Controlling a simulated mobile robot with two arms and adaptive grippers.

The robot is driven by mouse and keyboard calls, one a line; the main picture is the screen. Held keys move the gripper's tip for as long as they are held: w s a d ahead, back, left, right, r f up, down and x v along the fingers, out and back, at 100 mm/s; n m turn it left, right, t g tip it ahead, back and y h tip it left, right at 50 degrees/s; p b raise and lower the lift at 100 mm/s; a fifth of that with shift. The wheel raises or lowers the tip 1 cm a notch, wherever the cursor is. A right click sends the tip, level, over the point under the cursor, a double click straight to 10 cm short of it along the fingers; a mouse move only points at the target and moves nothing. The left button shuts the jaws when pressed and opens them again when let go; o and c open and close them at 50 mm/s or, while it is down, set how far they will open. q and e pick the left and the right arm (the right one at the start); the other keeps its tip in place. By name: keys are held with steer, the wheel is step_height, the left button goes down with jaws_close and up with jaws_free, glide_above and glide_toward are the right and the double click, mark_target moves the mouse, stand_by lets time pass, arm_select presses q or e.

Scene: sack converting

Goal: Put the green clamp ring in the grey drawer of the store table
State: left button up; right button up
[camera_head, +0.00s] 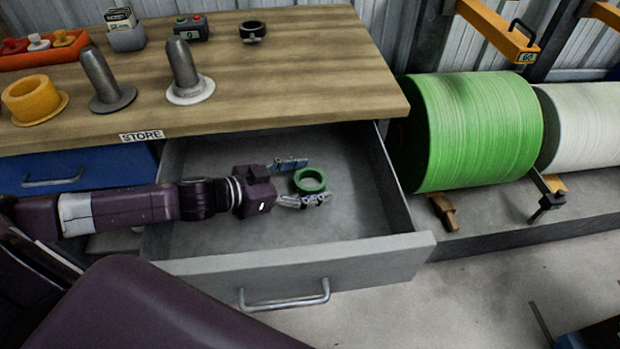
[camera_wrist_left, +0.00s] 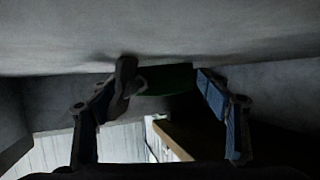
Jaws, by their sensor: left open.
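The green clamp ring (camera_head: 310,180) is inside the open grey drawer (camera_head: 395,262) of the store table (camera_head: 300,60). My left gripper (camera_head: 308,182) reaches into the drawer from the left. Its jaws are open, with one finger on the far side of the ring and one on the near side. In the left wrist view, the dark green ring (camera_wrist_left: 168,80) shows between the two open fingers (camera_wrist_left: 165,95), near a grey surface. I cannot tell whether the ring touches the drawer floor or a finger. My right gripper is not in view.
The tabletop holds a black ring (camera_head: 252,31), grey posts (camera_head: 184,65), a yellow flanged ring (camera_head: 35,98) and an orange tray (camera_head: 45,50). A closed blue drawer (camera_head: 75,170) is left of the grey one. A large green roll (camera_head: 475,130) stands to the right.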

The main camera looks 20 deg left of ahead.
mark_target(297, 183)
arm_select(q)
steer(key=shift+s+a+f, duration=0.1)
steer(key=shift+s+f, duration=0.15)
steer(key=shift+f, duration=0.5)
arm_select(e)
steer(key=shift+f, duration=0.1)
arm_select(q)
steer(key=shift+w+r, duration=0.1)
steer(key=shift+r, duration=0.45)
steer(key=shift+a, duration=0.2)
steer(key=shift+s+a+r, duration=0.1)
steer(key=shift+s+a, duration=0.05)
steer(key=shift+s, duration=0.1)
steer(key=shift+s+a+r, duration=0.2)
steer(key=shift+s+r, duration=0.05)
steer(key=shift+s+a+r, duration=0.2)
steer(key=shift+s+r, duration=0.15)
steer(key=shift+s, duration=0.1)
steer(key=shift+s+a+r+p, duration=0.15)
steer(key=shift+p, duration=0.25)
steer(key=shift+p+v, duration=0.4)
steer(key=shift+v, duration=0.6)
steer(key=shift+p+v, duration=0.8)
steer(key=shift+v, duration=0.35)
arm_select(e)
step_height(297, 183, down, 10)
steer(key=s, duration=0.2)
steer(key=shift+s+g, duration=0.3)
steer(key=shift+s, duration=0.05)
